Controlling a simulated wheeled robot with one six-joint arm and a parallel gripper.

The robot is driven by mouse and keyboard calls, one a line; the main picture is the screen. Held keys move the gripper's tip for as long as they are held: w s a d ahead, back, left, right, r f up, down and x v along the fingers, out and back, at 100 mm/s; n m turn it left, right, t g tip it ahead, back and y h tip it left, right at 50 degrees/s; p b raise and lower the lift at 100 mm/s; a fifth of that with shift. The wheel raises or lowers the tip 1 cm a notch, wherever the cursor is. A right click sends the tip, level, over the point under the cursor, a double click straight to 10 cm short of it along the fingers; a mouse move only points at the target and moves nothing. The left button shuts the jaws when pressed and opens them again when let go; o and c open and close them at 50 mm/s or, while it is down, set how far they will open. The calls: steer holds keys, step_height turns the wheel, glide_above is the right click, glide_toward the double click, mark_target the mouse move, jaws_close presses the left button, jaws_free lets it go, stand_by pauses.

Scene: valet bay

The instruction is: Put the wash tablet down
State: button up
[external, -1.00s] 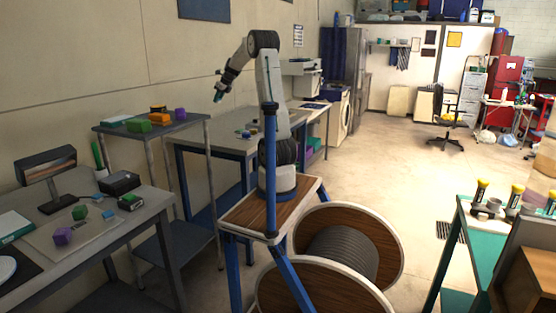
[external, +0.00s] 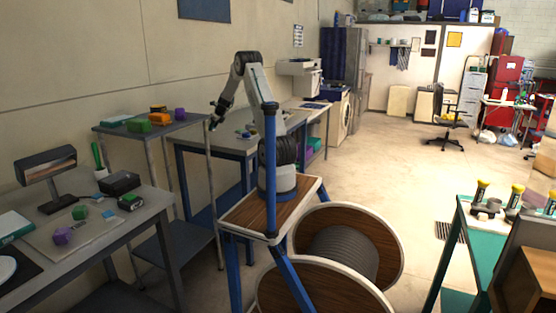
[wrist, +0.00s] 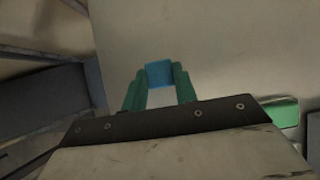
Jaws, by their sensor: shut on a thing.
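The wash tablet, a small blue block (wrist: 159,74), sits between the green fingertips of my gripper (wrist: 159,88) in the wrist view. My gripper is shut on it. In the external view my gripper (external: 213,124) hangs pointing down by the left end of the grey workbench (external: 190,140). The tablet is too small to make out there. In the wrist view a pale surface (wrist: 220,50) lies below the tablet; I cannot tell how large the gap is.
A grey stand (external: 185,125) with green, orange and purple blocks is left of my gripper. A near bench (external: 130,235) holds a lamp-like screen, black boxes and small blocks. In the wrist view a green item (wrist: 284,111) lies at right, partly hidden.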

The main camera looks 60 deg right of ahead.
glide_above(210, 136)
steer(key=shift+w+d+f, duration=0.25)
steer(key=shift+d+f, duration=0.05)
steer(key=shift+d, duration=0.05)
steer(key=shift+f, duration=1.7)
steer(key=shift+f, duration=0.15)
steer(key=o, duration=0.9)
steer(key=shift+o, duration=0.2)
steer(key=shift+r, duration=0.25)
steer(key=v, duration=1.1)
steer(key=shift+s+r, duration=0.25)
steer(key=shift+r, duration=0.05)
